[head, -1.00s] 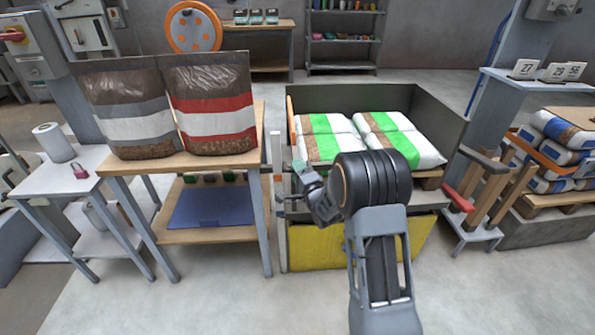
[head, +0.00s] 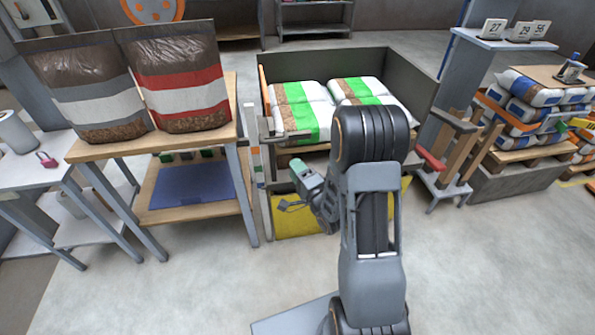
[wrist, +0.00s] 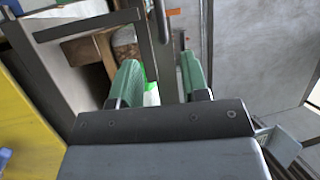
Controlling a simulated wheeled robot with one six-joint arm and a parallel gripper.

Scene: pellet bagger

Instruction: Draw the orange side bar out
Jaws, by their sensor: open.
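An orange upright bar (head: 263,91) shows at the left side of the grey open-topped bin (head: 350,57), beside the bags with green stripes. I cannot tell for sure which is the side bar. My gripper (head: 297,190) is low in front of the bin's left front corner, before the yellow panel, apart from both orange pieces. In the wrist view its two green fingers (wrist: 160,72) are spread with nothing held between them.
A wooden-topped table (head: 160,140) with two large pellet bags stands left of the bin. The yellow panel (wrist: 25,125) is left in the wrist view. The floor in front is clear.

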